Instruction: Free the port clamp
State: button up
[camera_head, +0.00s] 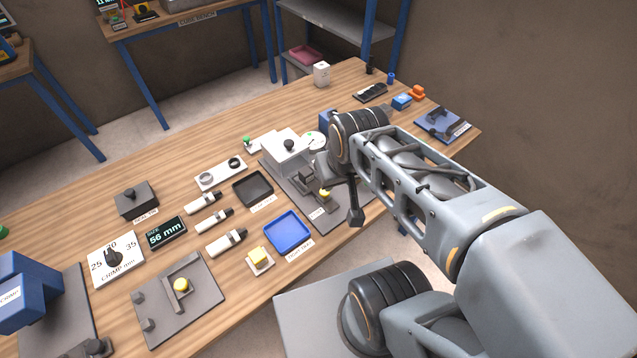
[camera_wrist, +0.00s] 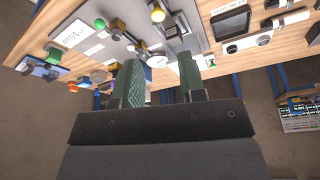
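A dark grey fixture plate (camera_head: 340,217) lies right of centre on the bench in the head view. On it stand a white box with a black knob (camera_head: 289,146) and a small dark clamp-like block with a yellow top (camera_head: 325,194). I cannot be sure which part is the port clamp. My gripper is mostly hidden by my arm in the head view. In the wrist view my gripper (camera_wrist: 160,82) has its two green-padded fingers apart, with nothing seen between them. A yellow-topped part (camera_wrist: 158,13) shows beyond the fingers, apart from them.
A blue tray (camera_head: 288,232) and a black tray (camera_head: 253,188) lie left of the fixture. Several white-and-black cylinders (camera_head: 226,241) lie farther left. Another plate with a yellow knob (camera_head: 180,286) is at the front left. Bare wood shows at the back left.

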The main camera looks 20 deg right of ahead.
aim_at(319, 189)
jog(key=w+f+g, duration=0.2)
jog(key=w, duration=0.2)
jog(key=w+f+n+g+p, duration=0.1)
jog(key=w+f+g, duration=0.1)
jog(key=w, duration=0.3)
jog(key=w+f+g, duration=0.2)
jog(key=w+f, duration=0.2)
jog(key=w, duration=0.1)
jog(key=shift+a+p, duration=0.15)
jog(key=shift+p, duration=0.2)
grip_shut()
jog(key=shift+n+g+h, duration=0.3)
jog(key=shift+n+g, duration=0.2)
jog(key=shift+g, duration=0.1)
jog(key=x, duration=0.2)
jog(key=w+p+x, duration=0.1)
jog(key=x, duration=0.5)
jog(key=shift+w+f+p, duration=0.1)
jog(key=shift+f+p, duration=0.2)
